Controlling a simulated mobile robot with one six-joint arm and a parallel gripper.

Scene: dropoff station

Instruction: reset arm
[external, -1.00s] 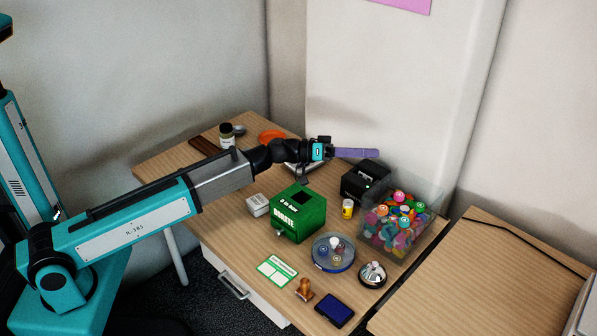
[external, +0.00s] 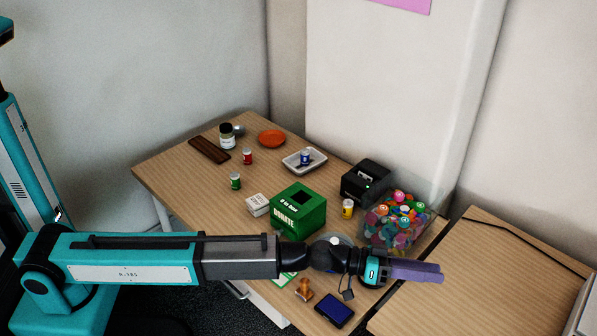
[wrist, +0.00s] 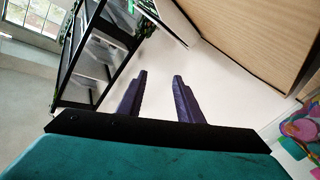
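My gripper (external: 415,270) has purple fingers and a teal body. In the external view it reaches out to the right over the front right of the table, in front of the clear container of colourful items. In the wrist view the two purple fingers of my gripper (wrist: 158,95) stand apart with nothing between them. My arm stretches level across the front of the table and hides part of the round clear dish and of the green-and-white card.
A green donation box (external: 299,211), a black device (external: 366,183) and a clear container (external: 393,228) stand behind my arm. A white tray (external: 291,163) and an orange plate (external: 271,138) lie farther back. A second table (external: 480,275) is at the right.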

